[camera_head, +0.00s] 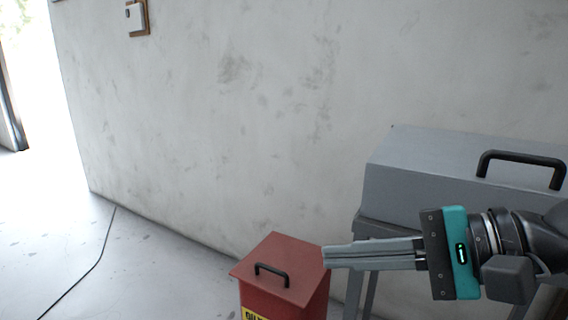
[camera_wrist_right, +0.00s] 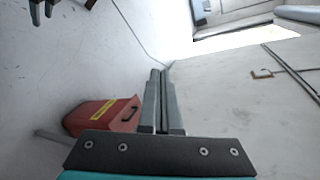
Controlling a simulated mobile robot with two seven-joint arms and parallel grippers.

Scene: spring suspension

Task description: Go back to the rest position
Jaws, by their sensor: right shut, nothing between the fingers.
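My right gripper (camera_head: 327,256) is shut and empty. It points left across the lower right of the head view, in front of the grey box and near the red bin's right edge in the picture. Its two grey fingers also show pressed together in the right wrist view (camera_wrist_right: 163,73). My left gripper is not in the head view. A dark pronged shape at the top left corner of the right wrist view may be part of my left arm, but it is cut off and I cannot tell.
A red bin (camera_head: 275,262) with a black handle and yellow label stands on the floor by the wall (camera_head: 230,120). A grey box (camera_head: 425,165) with a black handle sits on a stand at the right. A dark cable (camera_head: 100,255) lies on the otherwise clear floor at left.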

